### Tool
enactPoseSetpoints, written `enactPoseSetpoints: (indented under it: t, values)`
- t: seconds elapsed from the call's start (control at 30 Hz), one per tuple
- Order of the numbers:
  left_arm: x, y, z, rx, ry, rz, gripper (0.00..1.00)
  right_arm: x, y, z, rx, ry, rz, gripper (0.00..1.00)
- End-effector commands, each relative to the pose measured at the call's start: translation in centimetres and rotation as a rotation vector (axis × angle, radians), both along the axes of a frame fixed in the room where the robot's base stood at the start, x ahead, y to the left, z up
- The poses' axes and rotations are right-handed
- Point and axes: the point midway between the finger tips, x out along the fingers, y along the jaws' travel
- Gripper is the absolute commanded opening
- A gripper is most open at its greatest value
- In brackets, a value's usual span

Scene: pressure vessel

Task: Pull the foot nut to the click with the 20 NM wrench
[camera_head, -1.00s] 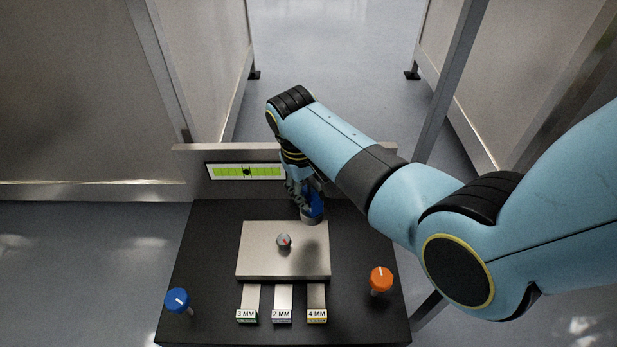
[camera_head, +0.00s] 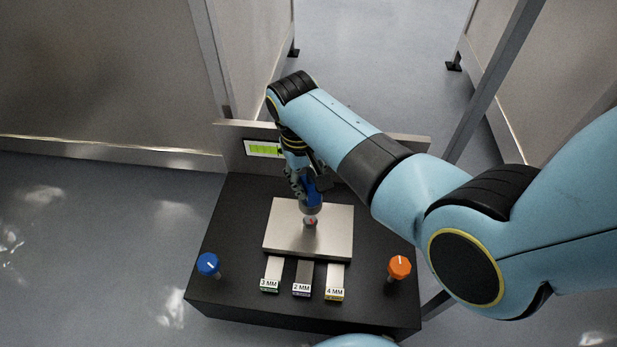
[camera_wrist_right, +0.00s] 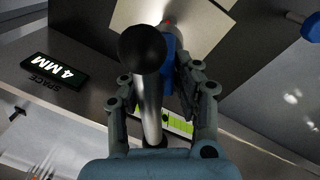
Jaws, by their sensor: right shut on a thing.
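My right gripper (camera_head: 307,184) is shut on a blue tool, taken to be the wrench (camera_head: 310,200), held upright over the metal plate (camera_head: 282,238). The wrench's lower end is at the foot nut (camera_head: 311,221), a small grey piece with a red mark in the middle of the plate. The wrench covers part of it; I cannot tell whether it is seated. In the right wrist view, a silver rod with a black ball end (camera_wrist_right: 142,50) runs between the fingers (camera_wrist_right: 160,75), with the blue part (camera_wrist_right: 169,48) beyond. The 20 NM marking cannot be read. My left gripper is out of view.
A blue knob (camera_head: 208,264) and an orange knob (camera_head: 399,267) stand left and right on the black table (camera_head: 235,215). Tabs marked 3 MM (camera_head: 270,284), 2 MM (camera_head: 302,290) and 4 MM (camera_head: 335,294) lie at the plate's front. A panel with a green gauge (camera_head: 262,149) stands behind.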

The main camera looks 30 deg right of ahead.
Motion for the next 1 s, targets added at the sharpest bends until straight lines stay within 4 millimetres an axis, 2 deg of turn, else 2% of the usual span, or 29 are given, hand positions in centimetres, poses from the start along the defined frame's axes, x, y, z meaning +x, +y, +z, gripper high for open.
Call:
enactPoseSetpoints:
  t: [0.4,1.0]
  values:
    - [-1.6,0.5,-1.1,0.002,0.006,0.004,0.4,0.1,0.0,0.3,0.002,-0.002,0.0,0.0]
    - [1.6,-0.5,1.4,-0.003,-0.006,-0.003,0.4,0.1,0.0,-3.0,0.002,-0.002,0.0,0.0]
